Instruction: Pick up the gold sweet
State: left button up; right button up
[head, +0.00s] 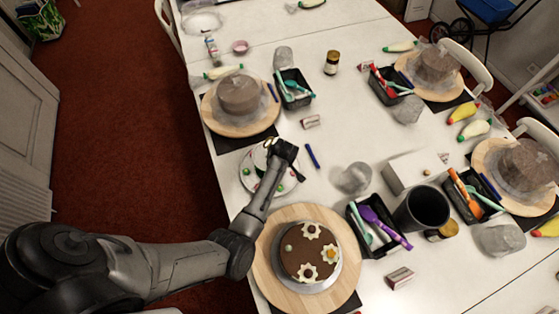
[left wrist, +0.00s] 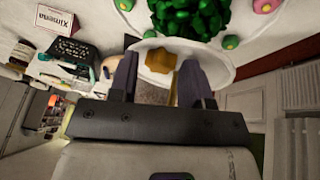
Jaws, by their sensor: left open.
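In the left wrist view, a gold sweet (left wrist: 160,60) sits in a small white dish (left wrist: 222,66). My left gripper (left wrist: 158,82) is open, with one dark finger on each side of the sweet; I cannot tell whether they touch it. A pile of green sweets (left wrist: 190,16) lies just beyond. In the head view, my left gripper (head: 286,150) is low over the white sweets plate (head: 251,184), and it and the arm hide the gold sweet there. My right gripper is not in view.
A chocolate cake (head: 300,262) with white flowers stands on a wooden turntable (head: 268,279), below the left forearm. A grey cake (head: 239,94) stands behind the plate. A blue pen (head: 312,156) lies right of the gripper. Black tool trays (head: 366,250) and a dark cup (head: 420,212) stand farther right.

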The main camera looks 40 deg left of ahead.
pick_arm(q)
jog(key=shift+w+a+f, duration=0.1)
jog(key=shift+f, duration=0.25)
jog(key=shift+c, duration=0.2)
